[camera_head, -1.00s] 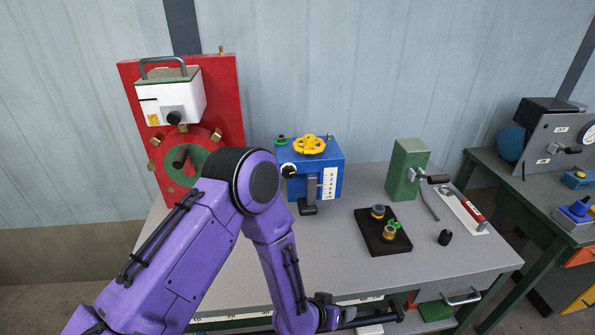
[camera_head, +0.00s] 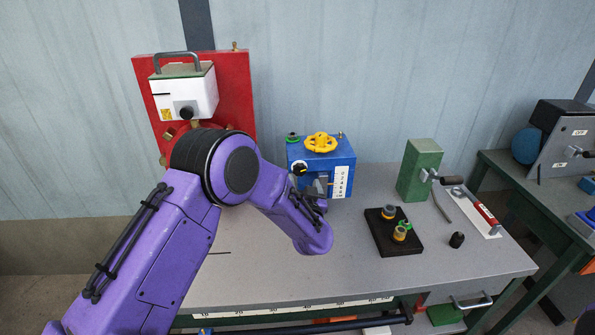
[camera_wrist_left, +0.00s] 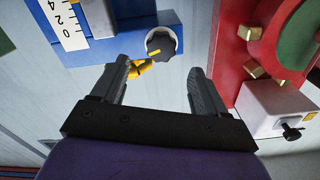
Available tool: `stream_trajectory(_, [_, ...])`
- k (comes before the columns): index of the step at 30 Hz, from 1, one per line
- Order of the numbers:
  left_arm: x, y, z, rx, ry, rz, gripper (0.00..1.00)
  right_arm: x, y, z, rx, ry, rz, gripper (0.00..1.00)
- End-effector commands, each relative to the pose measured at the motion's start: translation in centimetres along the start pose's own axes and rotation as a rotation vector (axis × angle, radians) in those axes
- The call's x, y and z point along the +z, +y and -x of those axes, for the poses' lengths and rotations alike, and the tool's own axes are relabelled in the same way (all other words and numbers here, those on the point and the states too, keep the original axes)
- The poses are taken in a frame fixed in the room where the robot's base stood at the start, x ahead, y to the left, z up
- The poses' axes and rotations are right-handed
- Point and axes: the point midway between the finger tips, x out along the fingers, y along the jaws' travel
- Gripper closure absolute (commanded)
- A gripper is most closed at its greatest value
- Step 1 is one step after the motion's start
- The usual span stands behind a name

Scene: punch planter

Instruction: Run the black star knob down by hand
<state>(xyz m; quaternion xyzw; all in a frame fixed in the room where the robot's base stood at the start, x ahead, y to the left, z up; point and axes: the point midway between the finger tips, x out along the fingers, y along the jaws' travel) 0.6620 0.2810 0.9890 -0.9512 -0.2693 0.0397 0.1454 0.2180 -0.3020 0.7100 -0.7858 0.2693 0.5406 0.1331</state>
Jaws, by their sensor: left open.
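My left gripper (camera_wrist_left: 158,72) is open and empty in the wrist view, its dark fingers spread. A black lobed knob with a yellow mark (camera_wrist_left: 160,43) shows just past the fingertips, on a blue box (camera_wrist_left: 135,16); it is not between the pads. In the head view this knob (camera_head: 300,169) sits on the blue box's front. My right gripper is out of view.
A black tray (camera_head: 381,237) with fittings, a green block (camera_head: 420,170) and a small black piece (camera_head: 457,240) are to the right. The front middle bench is clear.

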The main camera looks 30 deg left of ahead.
Motion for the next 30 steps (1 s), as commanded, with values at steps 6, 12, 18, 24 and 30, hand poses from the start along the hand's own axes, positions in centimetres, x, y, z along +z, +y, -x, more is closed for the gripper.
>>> stream_trajectory(6, [-0.1,-0.2,-4.6,-0.002,-0.003,0.001,0.26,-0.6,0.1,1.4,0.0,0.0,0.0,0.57])
stream_trajectory(12, [0.0,-0.1,-6.4,0.0,-0.001,0.0,0.26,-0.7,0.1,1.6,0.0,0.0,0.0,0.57])
stream_trajectory(18, [0.1,-0.1,-6.4,0.002,-0.001,-0.001,0.26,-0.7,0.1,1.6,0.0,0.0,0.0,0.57])
stream_trajectory(24, [0.1,-0.1,-6.4,0.002,-0.001,-0.001,0.82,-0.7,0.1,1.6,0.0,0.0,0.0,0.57])
stream_trajectory(30, [0.0,0.1,-6.3,0.004,0.003,-0.071,0.83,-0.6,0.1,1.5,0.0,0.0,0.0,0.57])
